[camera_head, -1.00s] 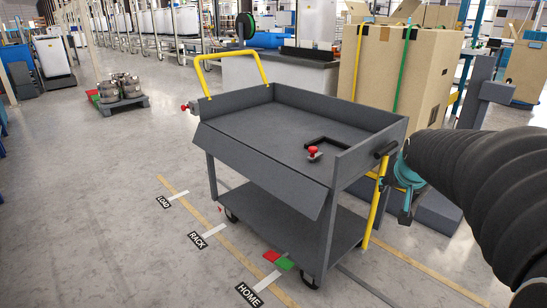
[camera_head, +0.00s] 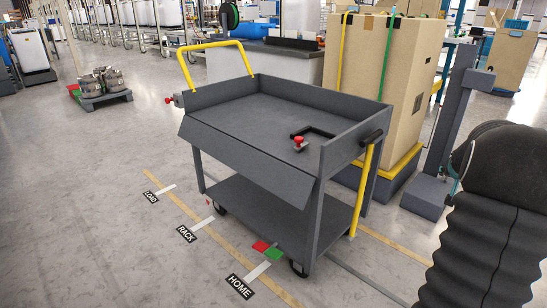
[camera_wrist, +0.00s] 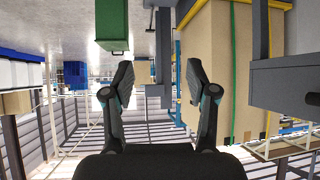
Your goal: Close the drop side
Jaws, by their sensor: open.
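The grey cart (camera_head: 270,107) stands in the middle of the head view. Its drop side (camera_head: 245,157), a long grey panel on the near side, hangs tilted outward and down from the deck edge. One red knob (camera_head: 170,100) sits at the cart's left end; another red knob (camera_head: 299,142) is on the deck near the right end, beside a black bracket (camera_head: 313,132). My gripper (camera_wrist: 158,78) is open and empty in the wrist view, its fingers wide apart. It is not visible in the head view and touches nothing that I can see.
A yellow push handle (camera_head: 210,45) rises at the cart's left end, and a yellow bar (camera_head: 362,190) slants down at its right. A large strapped carton (camera_head: 385,75) and a grey post (camera_head: 450,120) stand behind.

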